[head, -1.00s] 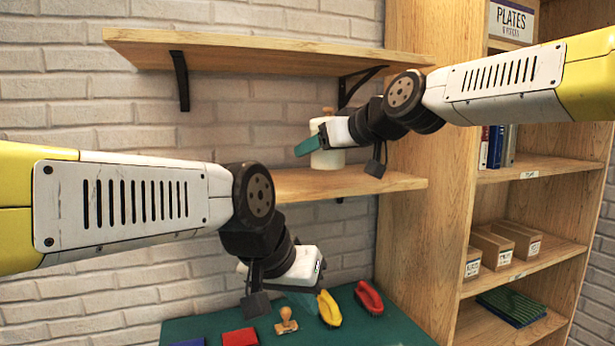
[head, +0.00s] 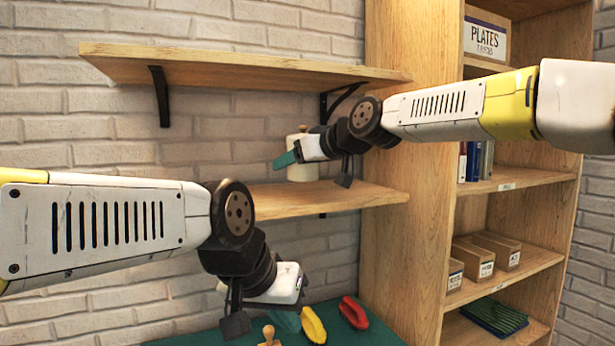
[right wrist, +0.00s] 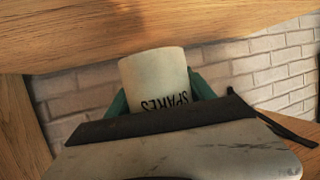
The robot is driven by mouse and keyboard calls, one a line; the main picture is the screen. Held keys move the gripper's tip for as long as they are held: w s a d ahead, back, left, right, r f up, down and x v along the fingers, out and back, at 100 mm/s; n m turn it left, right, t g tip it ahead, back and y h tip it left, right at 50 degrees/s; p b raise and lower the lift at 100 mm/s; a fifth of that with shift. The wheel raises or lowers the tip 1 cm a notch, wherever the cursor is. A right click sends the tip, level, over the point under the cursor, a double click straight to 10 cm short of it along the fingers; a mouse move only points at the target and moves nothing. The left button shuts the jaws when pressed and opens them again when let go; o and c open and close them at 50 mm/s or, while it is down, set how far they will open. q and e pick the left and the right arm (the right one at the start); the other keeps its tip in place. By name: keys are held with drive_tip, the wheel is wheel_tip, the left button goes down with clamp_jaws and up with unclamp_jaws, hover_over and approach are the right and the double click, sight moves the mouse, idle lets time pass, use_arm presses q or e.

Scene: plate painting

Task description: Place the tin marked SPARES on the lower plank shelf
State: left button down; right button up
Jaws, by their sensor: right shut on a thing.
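The cream tin (head: 303,172) is at the lower plank shelf (head: 330,201), upright near the wall. Its base overlaps the shelf's back part in the head view; I cannot tell whether it touches the wood. In the right wrist view the tin (right wrist: 155,80) shows the word SPARES upside down. My right gripper (head: 288,157) is shut on the tin, with a teal finger on each side of it in the wrist view. My left gripper (head: 287,320) hangs low over the green table; its fingers are mostly hidden.
An upper plank shelf (head: 240,66) on black brackets is above. A wooden bookcase (head: 405,240) stands to the right, with boxes (head: 473,260) inside. A yellow brush (head: 313,325), a red brush (head: 353,312) and a wooden stamp (head: 268,336) lie on the green table (head: 215,338).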

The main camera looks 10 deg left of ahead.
hover_over(293, 190)
drive_tip(key=shift+w+a+f, duration=0.15)
drive_tip(key=shift+f, duration=2.1)
drive_tip(key=shift+f, duration=0.1)
drive_tip(key=shift+f, duration=0.1)
drive_tip(key=o, duration=1.4)
drive_tip(key=shift+o, duration=0.2)
